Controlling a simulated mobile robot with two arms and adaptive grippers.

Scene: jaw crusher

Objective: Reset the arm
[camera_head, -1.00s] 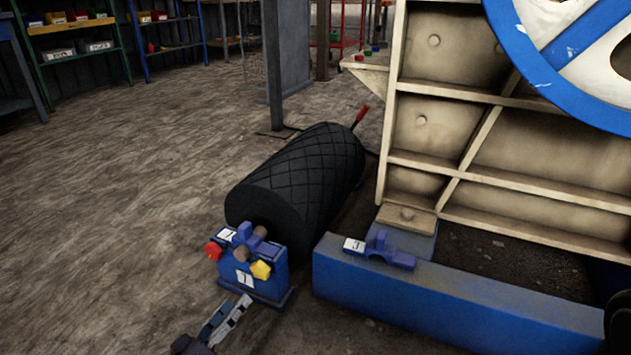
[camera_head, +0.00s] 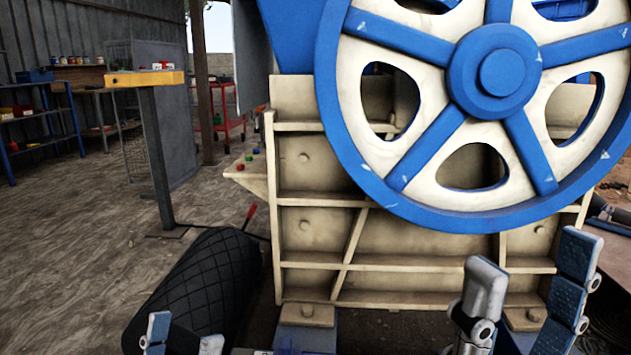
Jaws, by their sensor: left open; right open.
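My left gripper (camera_head: 185,338) is at the bottom edge of the head view, left of centre. Its two blue-padded fingers stand apart with nothing seen between them, in front of the near end of the black roller (camera_head: 205,280). My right gripper (camera_head: 528,285) is raised at the lower right, in front of the cream jaw crusher body (camera_head: 400,240). Its grey and blue fingers are spread wide and empty. I cannot tell whether either gripper touches anything. Most of both arms is out of view.
The large blue and white flywheel (camera_head: 500,75) is above my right gripper. A small ledge with coloured buttons (camera_head: 245,166) juts from the crusher's left side. A post with a yellow top (camera_head: 145,79) and shelves (camera_head: 40,130) stand at left. The floor (camera_head: 85,235) at left is open.

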